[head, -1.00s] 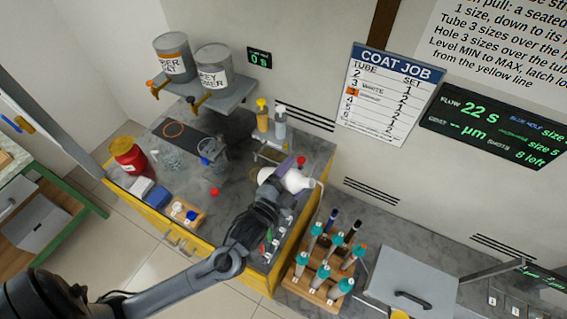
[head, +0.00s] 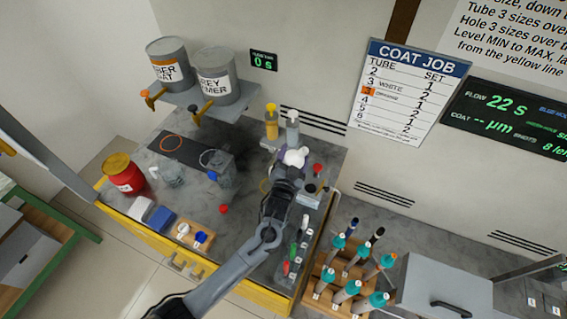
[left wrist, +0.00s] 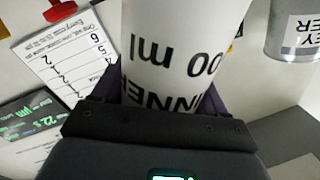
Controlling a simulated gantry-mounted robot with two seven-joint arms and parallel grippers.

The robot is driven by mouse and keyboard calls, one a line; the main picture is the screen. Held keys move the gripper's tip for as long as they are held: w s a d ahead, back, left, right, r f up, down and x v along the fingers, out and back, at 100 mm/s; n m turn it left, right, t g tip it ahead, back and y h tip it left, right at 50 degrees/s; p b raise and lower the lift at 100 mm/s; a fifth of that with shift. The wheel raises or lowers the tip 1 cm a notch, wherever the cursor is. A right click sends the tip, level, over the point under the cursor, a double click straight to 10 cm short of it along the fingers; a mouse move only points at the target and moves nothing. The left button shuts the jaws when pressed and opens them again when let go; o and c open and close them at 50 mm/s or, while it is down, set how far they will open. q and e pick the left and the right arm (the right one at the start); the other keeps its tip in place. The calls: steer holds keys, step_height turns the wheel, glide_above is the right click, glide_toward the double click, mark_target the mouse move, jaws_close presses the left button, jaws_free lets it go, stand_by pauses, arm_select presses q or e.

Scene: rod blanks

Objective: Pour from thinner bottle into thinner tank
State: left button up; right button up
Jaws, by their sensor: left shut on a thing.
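My left gripper (head: 287,172) is shut on the white thinner bottle (head: 294,157), above the back right part of the yellow-sided bench. In the left wrist view the bottle (left wrist: 185,50) rises from between the jaws, its black printing, with "INNER" and "00 ml" readable, upside down in the picture. In the head view my gripper hides most of the bottle, so its exact tilt is hard to tell. I cannot pick out the thinner tank for sure. My right gripper is in neither view.
A yellow bottle (head: 271,122) and a grey one (head: 292,127) stand behind my gripper by the wall. Two cans sit on a shelf (head: 200,100) at the left. A wooden rack (head: 335,285) of teal-topped tubes stands right of the bench. Clear cups and a red can (head: 124,175) are further left.

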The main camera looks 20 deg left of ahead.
arm_select(q)
steer(key=shift+w+d, duration=0.15)
steer(key=shift+w, duration=0.15)
steer(key=shift+r+n+p, duration=0.85)
steer(key=shift+r+n, duration=0.35)
steer(key=shift+r, duration=0.9)
steer(key=shift+d+r+n+p, duration=0.1)
steer(key=shift+r+n+p, duration=0.25)
steer(key=shift+r+n, duration=0.8)
steer(key=shift+d+r+n+p, duration=0.1)
steer(key=shift+r+n+p, duration=0.3)
steer(key=shift+r, duration=1.45)
steer(key=shift+r, duration=0.1)
